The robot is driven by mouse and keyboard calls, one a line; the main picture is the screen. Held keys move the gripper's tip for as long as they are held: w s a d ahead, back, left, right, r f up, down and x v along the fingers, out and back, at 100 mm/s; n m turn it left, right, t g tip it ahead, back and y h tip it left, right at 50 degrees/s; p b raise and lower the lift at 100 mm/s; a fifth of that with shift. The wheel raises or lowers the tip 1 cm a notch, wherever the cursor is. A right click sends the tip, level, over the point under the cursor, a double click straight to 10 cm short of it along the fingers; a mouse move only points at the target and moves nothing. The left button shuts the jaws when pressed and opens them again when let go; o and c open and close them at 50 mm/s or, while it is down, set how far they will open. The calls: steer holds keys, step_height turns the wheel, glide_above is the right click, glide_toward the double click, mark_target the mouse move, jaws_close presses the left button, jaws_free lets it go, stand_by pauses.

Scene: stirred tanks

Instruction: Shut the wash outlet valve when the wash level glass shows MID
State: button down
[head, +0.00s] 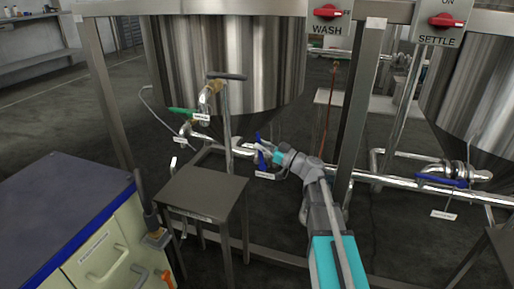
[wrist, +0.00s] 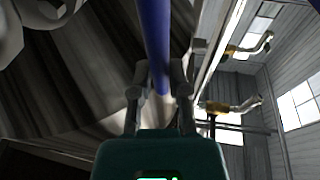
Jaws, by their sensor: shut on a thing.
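The wash tank (head: 228,60) is the steel vessel left of the WASH switch panel (head: 328,22). Below it, a valve with a blue handle (head: 261,160) sits on the outlet pipe, with a small white tag (head: 264,175) under it, too small to read. The handle looks roughly upright, across the pipe. My gripper (head: 269,157) reaches it from the right. In the wrist view the blue handle (wrist: 155,40) runs between the fingers of my gripper (wrist: 160,84), which is shut on it. I cannot make out a level glass reading in either view.
A green-handled valve (head: 183,111) is higher on the left. A small metal stand (head: 205,190) and a blue-topped cabinet (head: 60,205) are at front left. The SETTLE tank (head: 475,90) with another blue-handled valve (head: 442,181) is at right. A frame post (head: 357,100) stands close to my arm.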

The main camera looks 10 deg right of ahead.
steer(key=shift+w+d+r, duration=0.1)
steer(key=shift+w+d, duration=0.1)
steer(key=shift+d, duration=0.1)
steer(key=c, duration=0.8)
jaws_free()
steer(key=shift+o, duration=1)
steer(key=shift+s, duration=0.15)
steer(key=shift+c, duration=0.2)
